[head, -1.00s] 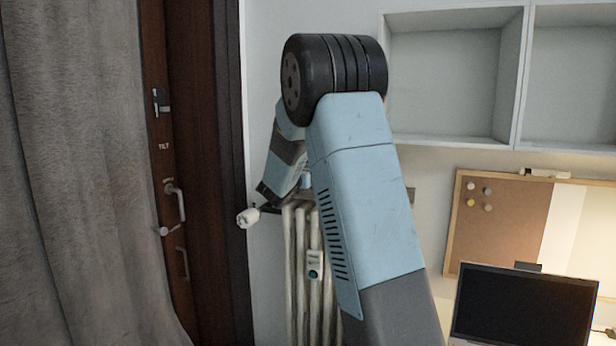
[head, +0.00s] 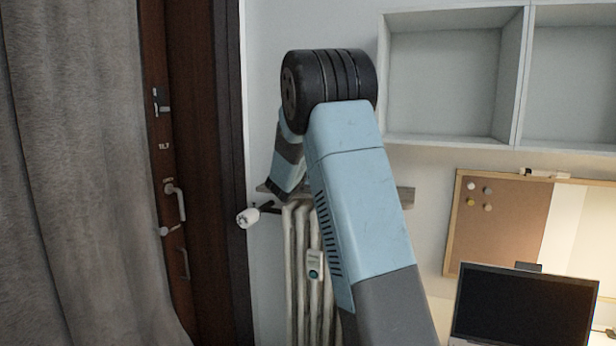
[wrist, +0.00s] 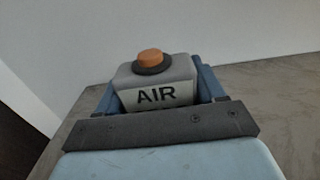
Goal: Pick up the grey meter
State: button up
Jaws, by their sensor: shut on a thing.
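The grey meter (wrist: 155,88) is a small grey box lettered AIR with an orange cap on top. In the wrist view it sits between the two blue fingers of my gripper (wrist: 157,84), which is shut on it. A grey-brown surface shows behind and below it; I cannot tell whether the meter touches that surface. In the head view my arm hides the gripper and the meter.
A white radiator (head: 301,270) with a white valve knob (head: 248,217) and a small grey unit with a teal dial (head: 314,264) stands behind my arm. A dark door (head: 200,150) and curtain (head: 80,180) are left; wall shelves (head: 450,140) and a laptop (head: 525,307) are right.

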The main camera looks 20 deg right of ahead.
jog(key=c, duration=0.5)
